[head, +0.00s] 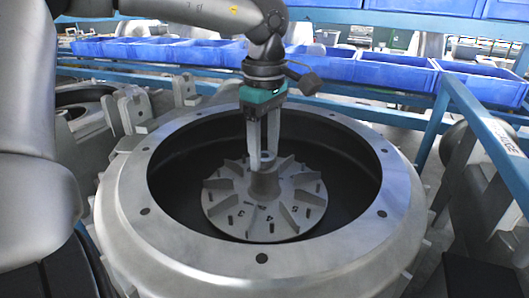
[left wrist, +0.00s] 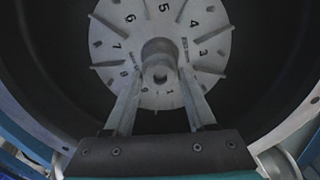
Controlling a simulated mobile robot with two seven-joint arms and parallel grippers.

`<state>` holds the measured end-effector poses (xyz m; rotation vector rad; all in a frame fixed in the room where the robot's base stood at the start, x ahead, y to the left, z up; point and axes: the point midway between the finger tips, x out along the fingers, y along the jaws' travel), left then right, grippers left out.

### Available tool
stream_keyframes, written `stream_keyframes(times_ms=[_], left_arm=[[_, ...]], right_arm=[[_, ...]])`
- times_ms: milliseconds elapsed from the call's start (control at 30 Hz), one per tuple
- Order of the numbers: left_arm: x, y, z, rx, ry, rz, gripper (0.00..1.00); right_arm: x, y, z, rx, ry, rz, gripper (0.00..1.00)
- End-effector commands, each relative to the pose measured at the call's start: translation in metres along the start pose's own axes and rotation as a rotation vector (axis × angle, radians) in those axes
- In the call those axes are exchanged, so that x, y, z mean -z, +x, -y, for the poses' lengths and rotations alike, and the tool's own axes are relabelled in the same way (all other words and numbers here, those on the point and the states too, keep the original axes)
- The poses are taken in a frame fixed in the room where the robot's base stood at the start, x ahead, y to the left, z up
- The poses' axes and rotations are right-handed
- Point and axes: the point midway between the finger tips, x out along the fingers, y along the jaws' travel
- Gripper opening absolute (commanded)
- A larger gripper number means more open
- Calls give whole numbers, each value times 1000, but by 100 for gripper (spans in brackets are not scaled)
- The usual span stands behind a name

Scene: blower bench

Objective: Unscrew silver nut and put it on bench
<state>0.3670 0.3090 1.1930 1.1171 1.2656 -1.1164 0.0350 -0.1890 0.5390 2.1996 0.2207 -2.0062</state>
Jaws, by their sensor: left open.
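A grey finned impeller (head: 228,208) with black numbers sits in the round housing, and its hub (head: 266,184) rises at the centre. At the hub's top is a small round silver end with a dark hole, seen in the left wrist view (left wrist: 160,74). It looks like the silver nut, but I cannot tell its edge from the hub. My left gripper (head: 263,160) points down over the hub. Its two fingers are apart, one on each side of the hub's top, in the left wrist view (left wrist: 160,80). Contact cannot be told. My right gripper is not in view.
The blower housing (head: 165,240) has a wide silver rim with bolt holes and a dark, deep interior around the impeller. Blue bins (head: 395,72) line a rack behind. A blue rail (head: 480,125) stands at right. Grey castings (head: 135,108) lie at left.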

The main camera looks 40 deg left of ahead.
Motion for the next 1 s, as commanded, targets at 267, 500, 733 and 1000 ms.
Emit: stream_keyframes(times_ms=[267, 500, 733, 1000], left_arm=[[0, -1, 0, 2, 340, 2, 56], [0, -1, 0, 1, 628, 2, 56], [0, 0, 0, 0, 842, 1, 56], [0, 0, 0, 0, 868, 1, 56]], right_arm=[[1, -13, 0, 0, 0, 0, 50], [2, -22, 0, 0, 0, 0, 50], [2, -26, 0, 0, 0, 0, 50], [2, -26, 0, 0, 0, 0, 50]])
